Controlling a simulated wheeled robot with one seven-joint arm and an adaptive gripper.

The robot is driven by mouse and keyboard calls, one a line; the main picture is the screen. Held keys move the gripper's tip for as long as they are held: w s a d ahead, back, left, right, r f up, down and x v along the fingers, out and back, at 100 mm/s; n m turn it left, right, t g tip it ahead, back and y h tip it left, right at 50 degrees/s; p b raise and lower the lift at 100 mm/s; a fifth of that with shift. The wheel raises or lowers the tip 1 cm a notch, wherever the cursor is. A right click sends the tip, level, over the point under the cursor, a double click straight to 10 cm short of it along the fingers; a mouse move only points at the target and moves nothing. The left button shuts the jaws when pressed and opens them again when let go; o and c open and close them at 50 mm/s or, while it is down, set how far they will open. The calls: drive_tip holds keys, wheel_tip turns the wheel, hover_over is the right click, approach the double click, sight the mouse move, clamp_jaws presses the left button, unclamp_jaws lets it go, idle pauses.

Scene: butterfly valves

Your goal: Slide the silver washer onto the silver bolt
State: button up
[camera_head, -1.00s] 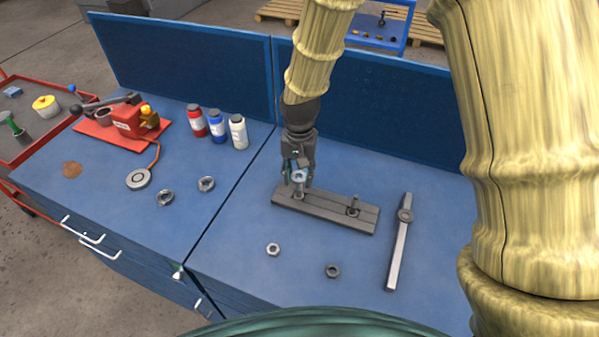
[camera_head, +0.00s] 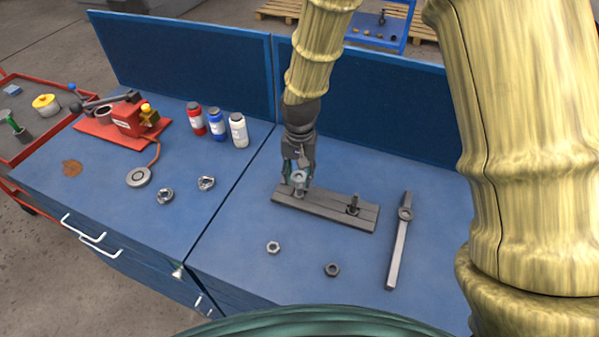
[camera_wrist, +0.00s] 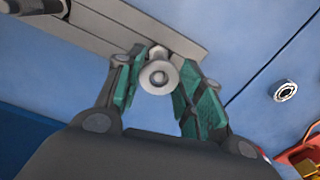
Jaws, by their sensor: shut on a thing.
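My gripper (camera_head: 299,178) points down over the left end of the grey bar (camera_head: 328,213). Its green-padded fingers are shut on the silver washer (camera_wrist: 148,77), which also shows as a pale ring in the head view. The silver bolt (camera_wrist: 160,78) stands at the left end of the bar. In the wrist view, its round end lines up with the washer's hole, and the washer appears to be around it. How far down the shank the washer sits is hard to tell. The fingers partly hide the bolt in the head view.
A dark bolt (camera_head: 353,204) stands at the bar's right end. A silver nut (camera_head: 273,247) and a dark nut (camera_head: 332,270) lie in front. A wrench (camera_head: 399,245) lies at right. Bottles (camera_head: 217,126) and a red device (camera_head: 125,120) stand at left. A blue panel (camera_head: 390,110) rises behind.

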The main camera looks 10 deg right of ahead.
drive_tip(key=shift+f, duration=0.35)
idle(0.5)
drive_tip(key=o, duration=1.1)
wheel_tip(320, 180, up, 12)
drive_tip(key=shift+s+d, duration=0.1)
drive_tip(key=shift+d, duration=0.1)
